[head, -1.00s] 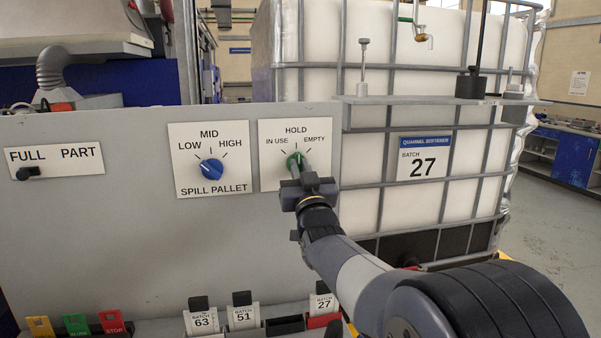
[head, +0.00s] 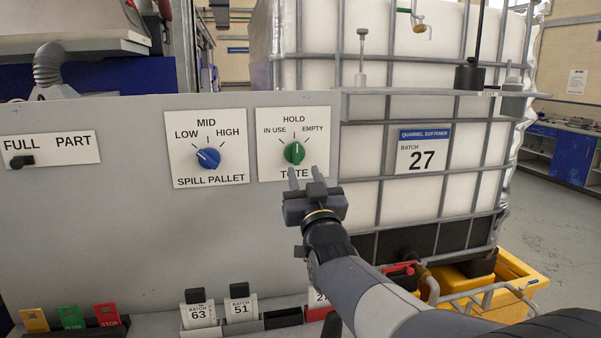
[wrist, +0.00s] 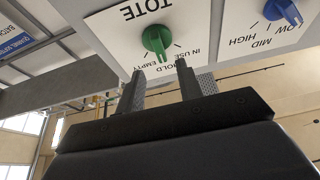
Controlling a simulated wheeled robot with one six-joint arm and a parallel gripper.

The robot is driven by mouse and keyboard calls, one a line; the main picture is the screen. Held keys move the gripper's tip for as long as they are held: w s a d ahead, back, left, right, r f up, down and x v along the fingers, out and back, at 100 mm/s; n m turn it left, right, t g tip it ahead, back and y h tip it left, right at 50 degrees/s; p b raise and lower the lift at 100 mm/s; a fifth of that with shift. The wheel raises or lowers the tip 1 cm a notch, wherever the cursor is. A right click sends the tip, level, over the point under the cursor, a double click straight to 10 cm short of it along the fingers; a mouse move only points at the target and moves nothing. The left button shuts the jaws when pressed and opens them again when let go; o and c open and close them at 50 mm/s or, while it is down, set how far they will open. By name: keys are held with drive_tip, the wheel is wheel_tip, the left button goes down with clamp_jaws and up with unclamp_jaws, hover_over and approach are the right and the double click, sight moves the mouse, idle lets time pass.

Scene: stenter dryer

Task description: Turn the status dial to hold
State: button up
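The status dial is a green knob (head: 294,152) on a white plate (head: 265,170) marked IN USE, HOLD, EMPTY and TOTE. Its pointer stands upright, at HOLD. The wrist view shows the plate upside down, with the green knob (wrist: 156,40) pointing toward the HOLD word, which is partly covered by a finger. My gripper (head: 306,175) is just in front of and below the knob, partly covering the TOTE word. Its two fingers (wrist: 164,78) are apart, with nothing between them, and are clear of the knob.
A blue spill pallet dial (head: 208,158) pointing to LOW is left of the green one. A black FULL/PART switch (head: 21,161) is at far left. Batch cards (head: 240,309) and coloured tags (head: 70,319) line the ledge below. A caged white tank (head: 400,70) stands behind at right.

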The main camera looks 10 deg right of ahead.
sight(297, 155)
drive_tip(key=shift+b+v, duration=0.55)
drive_tip(key=shift+v, duration=1.6)
drive_tip(key=p+x, duration=0.4)
drive_tip(key=x, duration=0.6)
drive_tip(key=shift+w+r, duration=0.25)
drive_tip(key=shift+w, duration=0.05)
drive_tip(key=shift+w+r+p, duration=0.1)
drive_tip(key=shift+w+p, duration=0.1)
drive_tip(key=shift+p, duration=0.4)
drive_tip(key=shift+s+n+p, duration=0.15)
drive_tip(key=shift+n+p, duration=0.25)
drive_tip(key=shift+f+y, duration=0.2)
drive_tip(key=shift+y, duration=0.2)
drive_tip(key=shift+f+b, duration=0.2)
drive_tip(key=shift+b, duration=0.45)
